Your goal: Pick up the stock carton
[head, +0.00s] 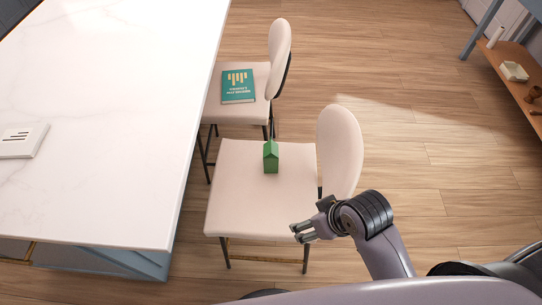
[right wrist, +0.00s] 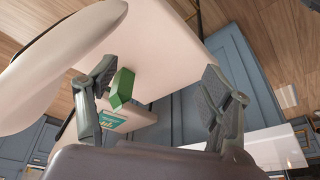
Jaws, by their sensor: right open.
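The stock carton (head: 271,157) is a small green box with a gabled top. It stands upright on the seat of the nearer cream chair (head: 240,205). In the right wrist view the carton (right wrist: 122,88) shows beyond the fingers, nearer the left finger. My right gripper (head: 302,232) is at the front right corner of that seat, apart from the carton and to its lower right in the head view. In the right wrist view the right gripper (right wrist: 160,100) is open, with nothing between its fingers. My left gripper is not in view.
A second chair (head: 279,60) farther back holds a teal book (head: 238,86). The nearer chair's backrest (head: 340,150) rises right of the carton. Wooden floor is open at right.

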